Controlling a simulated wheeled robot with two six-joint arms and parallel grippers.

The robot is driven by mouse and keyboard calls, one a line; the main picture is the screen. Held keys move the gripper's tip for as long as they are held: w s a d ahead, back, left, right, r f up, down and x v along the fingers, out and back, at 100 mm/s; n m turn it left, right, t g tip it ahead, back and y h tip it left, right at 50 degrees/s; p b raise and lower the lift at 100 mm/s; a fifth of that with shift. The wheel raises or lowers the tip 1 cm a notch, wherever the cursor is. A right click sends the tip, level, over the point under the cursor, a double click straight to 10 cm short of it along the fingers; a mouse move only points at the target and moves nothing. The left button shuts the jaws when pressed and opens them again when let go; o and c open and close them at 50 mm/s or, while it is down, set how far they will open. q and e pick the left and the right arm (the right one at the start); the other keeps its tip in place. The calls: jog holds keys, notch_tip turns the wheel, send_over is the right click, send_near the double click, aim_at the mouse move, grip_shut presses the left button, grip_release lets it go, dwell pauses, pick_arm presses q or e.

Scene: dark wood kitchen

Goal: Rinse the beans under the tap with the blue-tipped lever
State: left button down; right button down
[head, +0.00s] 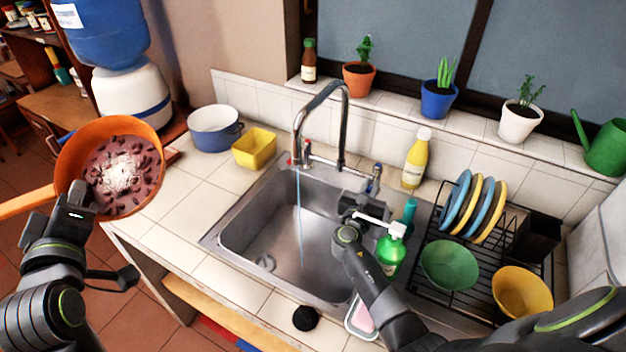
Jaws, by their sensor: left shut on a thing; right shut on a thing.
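An orange long-handled pan or strainer (72,160) with dark red beans (145,185) in it is at the left, over the floor beside the counter. A whitish patch lies on the beans. My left gripper (76,200) is shut on its near rim. The tap (343,120) arches over the steel sink (240,225), and a thin stream of water (299,215) falls from its spout into the basin. The blue-tipped lever (376,172) is right of the tap's base. My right gripper (365,200) is shut at this lever; its fingertips are partly hidden. A red-tipped lever (306,146) is on the left.
A green soap bottle (390,252) stands close to my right gripper. A yellow bottle (416,160) and a dish rack (432,292) with plates and bowls are to the right. A yellow tub (254,148) and a blue-white pot (213,130) stand left of the sink.

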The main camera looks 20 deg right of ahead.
dwell(0.3)
jog(key=c, duration=1.4)
grip_release()
jog(key=shift+c, duration=0.2)
